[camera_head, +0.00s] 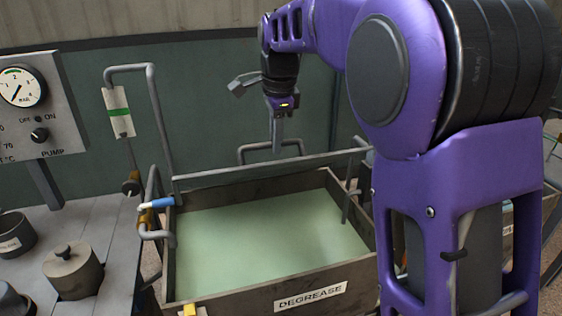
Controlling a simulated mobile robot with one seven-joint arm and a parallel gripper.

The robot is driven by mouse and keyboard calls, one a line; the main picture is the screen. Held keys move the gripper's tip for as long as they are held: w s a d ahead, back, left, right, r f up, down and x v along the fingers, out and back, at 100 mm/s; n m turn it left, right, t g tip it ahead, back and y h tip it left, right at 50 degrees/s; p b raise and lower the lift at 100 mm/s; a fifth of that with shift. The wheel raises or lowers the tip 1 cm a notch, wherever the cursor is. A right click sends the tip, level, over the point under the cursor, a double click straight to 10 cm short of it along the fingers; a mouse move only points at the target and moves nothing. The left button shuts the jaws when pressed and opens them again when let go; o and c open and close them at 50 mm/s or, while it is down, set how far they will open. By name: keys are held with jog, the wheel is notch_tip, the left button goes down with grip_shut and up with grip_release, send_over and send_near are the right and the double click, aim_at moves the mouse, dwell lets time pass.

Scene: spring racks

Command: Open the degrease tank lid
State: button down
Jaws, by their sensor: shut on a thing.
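The degrease tank (260,297) is a dark grey rectangular box with a "DEGREASE" label on its front wall. Its top is uncovered, and pale green liquid (265,240) shows inside. A long thin grey strip (225,174) runs along the tank's back edge. It looks like the lid raised and seen nearly edge-on, though its face is hidden. A grey bar handle (243,153) stands behind the strip. My gripper (277,146) points down at the middle of this handle and is shut on it. The contact is small in view.
A gauge and pump panel (40,105) stands at the left, above a bench (108,225) with lidded pots (72,270). Bent grey piping with a blue-sleeved handle (157,203) is at the tank's left rim. My purple arm hides the right side.

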jog(key=w+a+r, duration=0.2)
jog(key=w+r, duration=0.2)
jog(key=w, duration=0.2)
jog(key=shift+w+r, duration=0.15)
jog(key=shift+r, duration=0.1)
dwell(0.4)
jog(key=c, duration=0.8)
grip_release()
jog(key=shift+w+f, duration=0.15)
jog(key=shift+w, duration=0.1)
jog(key=shift+c, duration=0.2)
jog(key=shift+o, duration=0.2)
jog(key=shift+s+r, duration=0.15)
jog(key=shift+r, duration=0.05)
jog(key=shift+r, duration=0.15)
jog(key=v, duration=0.7)
jog(key=shift+r, duration=0.1)
